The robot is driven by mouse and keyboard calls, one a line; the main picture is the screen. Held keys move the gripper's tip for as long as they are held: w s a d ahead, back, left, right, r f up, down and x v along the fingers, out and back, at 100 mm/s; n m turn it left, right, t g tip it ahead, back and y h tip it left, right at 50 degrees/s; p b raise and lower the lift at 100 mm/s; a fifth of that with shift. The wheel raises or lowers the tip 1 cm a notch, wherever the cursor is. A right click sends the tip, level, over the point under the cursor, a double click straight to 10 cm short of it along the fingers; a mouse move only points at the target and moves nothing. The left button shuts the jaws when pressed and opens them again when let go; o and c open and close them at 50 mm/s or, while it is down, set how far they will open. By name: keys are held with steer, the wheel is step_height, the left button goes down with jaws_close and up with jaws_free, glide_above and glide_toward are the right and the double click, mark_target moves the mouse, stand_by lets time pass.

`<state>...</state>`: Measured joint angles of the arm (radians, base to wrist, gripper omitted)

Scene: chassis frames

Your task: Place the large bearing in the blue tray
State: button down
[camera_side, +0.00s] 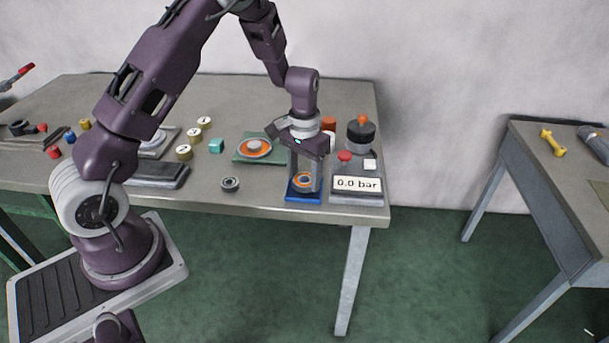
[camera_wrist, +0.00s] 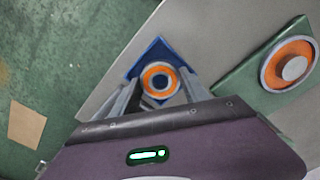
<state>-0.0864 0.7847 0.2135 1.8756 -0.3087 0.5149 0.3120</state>
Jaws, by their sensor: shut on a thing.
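The large bearing (camera_side: 304,180), a grey ring with an orange band, sits between the fingers of my gripper (camera_side: 304,184) at the table's front edge. My gripper is shut on it. The blue tray (camera_side: 304,199) is directly below. In the wrist view the bearing (camera_wrist: 160,67) appears over the middle of the blue tray (camera_wrist: 158,46), with a finger of my gripper (camera_wrist: 160,84) on each side. Whether the bearing touches the tray floor I cannot tell. The tray's near part is hidden by my gripper in the wrist view.
A green plate with an orange disc (camera_side: 254,147) lies behind and left of the tray. A small grey bearing (camera_side: 230,184) lies to the left.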

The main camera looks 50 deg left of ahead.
mark_target(305, 179)
steer(key=shift+f, duration=0.3)
steer(key=shift+f, duration=0.35)
steer(key=c, duration=0.6)
jaws_free()
steer(key=shift+o, duration=0.2)
step_height(305, 179, up, 13)
steer(key=s+d+r+t, duration=0.3)
steer(key=s+d+r, duration=0.3)
steer(key=s+r, duration=0.5)
steer(key=s+d+r+m+t, duration=0.1)
steer(key=s, duration=0.6)
steer(key=s+d+r+m+t, duration=0.1)
steer(key=s+d, duration=0.1)
steer(key=s, duration=0.6)
steer(key=shift+d+r+t, duration=0.25)
steer(key=shift+r+t, duration=0.05)
steer(key=shift+r, duration=0.1)
